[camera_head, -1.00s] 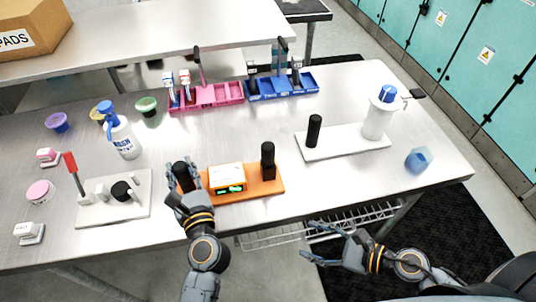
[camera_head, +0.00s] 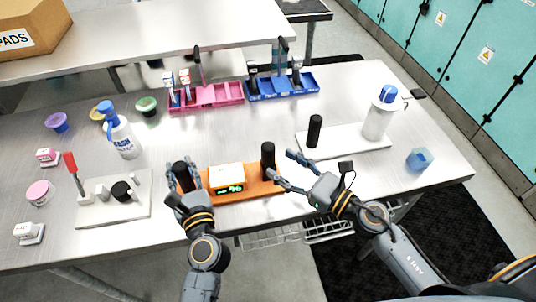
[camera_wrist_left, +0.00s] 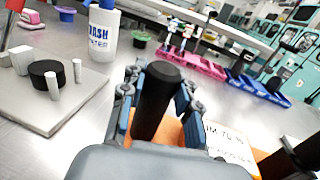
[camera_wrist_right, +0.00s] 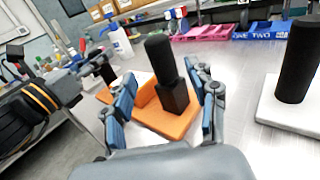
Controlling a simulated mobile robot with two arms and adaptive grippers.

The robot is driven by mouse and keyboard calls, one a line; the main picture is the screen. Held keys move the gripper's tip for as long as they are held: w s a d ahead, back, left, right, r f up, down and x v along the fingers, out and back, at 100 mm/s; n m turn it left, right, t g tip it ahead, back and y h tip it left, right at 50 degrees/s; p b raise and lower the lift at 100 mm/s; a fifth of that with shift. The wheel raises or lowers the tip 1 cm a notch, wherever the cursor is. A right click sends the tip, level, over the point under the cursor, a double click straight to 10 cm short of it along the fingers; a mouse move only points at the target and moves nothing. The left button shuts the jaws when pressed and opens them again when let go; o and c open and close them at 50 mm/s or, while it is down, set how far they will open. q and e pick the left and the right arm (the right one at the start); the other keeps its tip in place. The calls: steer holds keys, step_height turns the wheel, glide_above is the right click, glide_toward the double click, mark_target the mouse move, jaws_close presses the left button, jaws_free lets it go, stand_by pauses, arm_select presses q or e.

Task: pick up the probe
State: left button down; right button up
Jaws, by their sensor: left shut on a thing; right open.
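An orange base (camera_head: 240,196) carries a small white-and-orange box with a green display (camera_head: 227,179) and a black post at each end. I cannot tell from its look whether this is the probe. My left gripper (camera_head: 183,171) is shut on the left black post (camera_wrist_left: 157,98); the left wrist view shows its fingers on both sides of it. My right gripper (camera_head: 281,165) is open beside the right black post (camera_head: 268,156). In the right wrist view that post (camera_wrist_right: 160,58) stands upright between the spread fingers, farther out, apart from them.
A white base with a black post (camera_head: 314,130) and a white bottle with blue cap (camera_head: 377,120) stands to the right. A grey plate (camera_head: 100,211) with small parts lies left, near a wash bottle (camera_head: 122,138). Pink (camera_head: 222,96) and blue (camera_head: 310,85) racks stand behind.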

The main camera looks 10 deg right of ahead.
mark_target(269, 153)
steer(key=shift+x, duration=2.85)
steer(key=shift+w+d+r, duration=0.1)
steer(key=shift+d+r, duration=0.05)
steer(key=shift+d, duration=0.05)
jaws_close()
